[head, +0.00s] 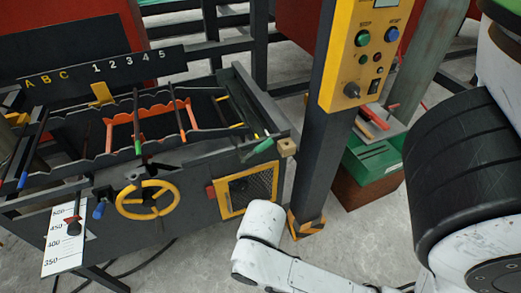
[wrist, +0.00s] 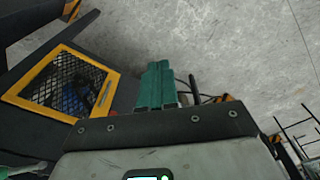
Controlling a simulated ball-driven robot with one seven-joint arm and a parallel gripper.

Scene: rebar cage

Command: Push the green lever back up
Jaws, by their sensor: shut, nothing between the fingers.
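The green lever (head: 263,146) sits at the right end of the dark machine in the head view, slanting beside a small wooden block (head: 287,147). A green handle-like piece, probably the same lever (wrist: 22,170), shows at the lower left edge of the wrist view, cut off by the frame. My gripper (wrist: 158,66) shows in the wrist view as two teal fingers side by side, shut and empty. It is apart from the green piece, over the floor beside the yellow mesh panel (wrist: 68,82). In the head view my gripper cannot be made out; only my white arm shows.
The machine's yellow handwheel (head: 148,199) and mesh panel (head: 249,188) are on its front. A dark post (head: 317,160) with a yellow control box (head: 362,50) stands right of the lever. A green tray (head: 375,160) is behind the post. Open concrete floor lies in front.

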